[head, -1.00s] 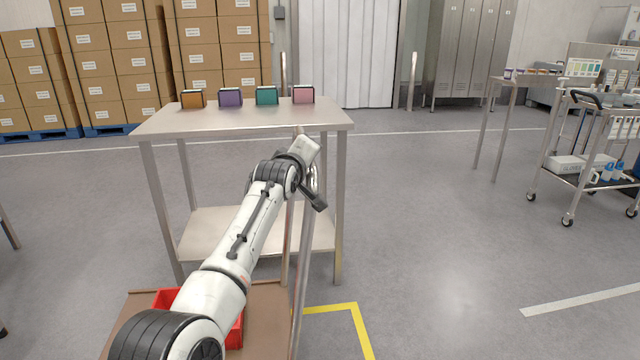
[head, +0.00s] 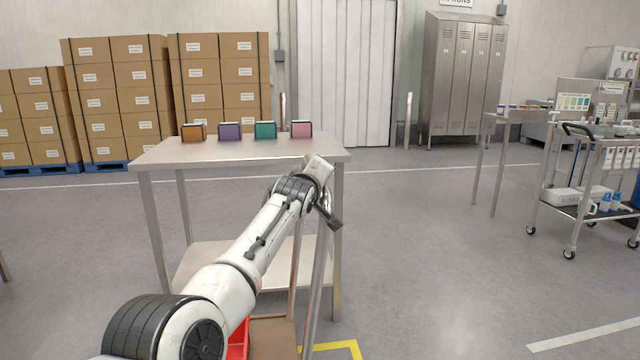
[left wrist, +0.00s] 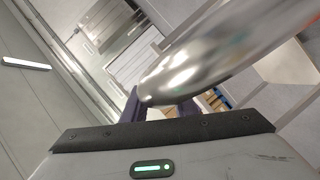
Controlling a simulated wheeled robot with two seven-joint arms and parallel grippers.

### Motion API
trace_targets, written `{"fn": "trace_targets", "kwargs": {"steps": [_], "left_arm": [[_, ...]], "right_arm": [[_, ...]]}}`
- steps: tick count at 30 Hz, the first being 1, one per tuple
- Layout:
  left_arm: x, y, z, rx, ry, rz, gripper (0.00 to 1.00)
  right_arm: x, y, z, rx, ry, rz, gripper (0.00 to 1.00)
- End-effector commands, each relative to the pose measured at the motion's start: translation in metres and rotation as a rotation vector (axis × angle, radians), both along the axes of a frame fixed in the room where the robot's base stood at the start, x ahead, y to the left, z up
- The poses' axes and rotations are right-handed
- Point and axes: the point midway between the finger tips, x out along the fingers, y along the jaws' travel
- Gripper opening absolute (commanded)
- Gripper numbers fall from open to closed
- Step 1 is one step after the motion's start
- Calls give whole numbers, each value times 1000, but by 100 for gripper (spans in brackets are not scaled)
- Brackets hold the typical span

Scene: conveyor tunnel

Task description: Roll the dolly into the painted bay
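The dolly (head: 272,337) is a low brown platform at the bottom edge of the head view, mostly cut off and partly behind my left arm. A red crate (head: 238,340) rides on it. Its metal handle (head: 318,275) rises in slanting tubes to my left gripper (head: 328,208). The left wrist view shows the shiny handle tube (left wrist: 215,65) running between dark fingers (left wrist: 165,108), which appear closed on it. The painted bay shows as a yellow line corner (head: 345,346) on the floor, just right of the dolly. My right gripper is out of view.
A steel table (head: 215,153) with several small coloured boxes stands just beyond the dolly. A wheeled cart (head: 575,208) and a side table (head: 515,115) stand at right. Stacked cartons (head: 120,95) and lockers (head: 465,75) line the back. The floor right of the table is clear.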

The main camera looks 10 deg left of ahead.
Motion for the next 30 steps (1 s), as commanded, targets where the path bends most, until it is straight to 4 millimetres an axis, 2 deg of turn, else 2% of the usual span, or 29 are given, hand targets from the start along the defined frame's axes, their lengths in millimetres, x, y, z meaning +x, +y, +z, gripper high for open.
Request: {"fn": "trace_targets", "kwargs": {"steps": [1,2,10,14,17,24,26,27,30], "left_arm": [[0,1,3,0,-5,2,35],[0,1,2,0,-3,1,40],[0,1,0,1,1,0,40],[0,0,10,0,-1,1,40],[0,0,27,0,-3,1,40],[1,1,84,0,-18,0,40],[1,1,94,1,-19,-1,43],[0,0,100,1,-19,-1,40],[0,-1,106,1,-13,-2,40]], "right_arm": [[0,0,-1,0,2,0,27],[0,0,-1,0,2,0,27],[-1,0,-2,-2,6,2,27],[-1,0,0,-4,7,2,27],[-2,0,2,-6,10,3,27],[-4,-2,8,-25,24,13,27],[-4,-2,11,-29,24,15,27],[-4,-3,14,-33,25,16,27],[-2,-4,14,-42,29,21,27]]}}
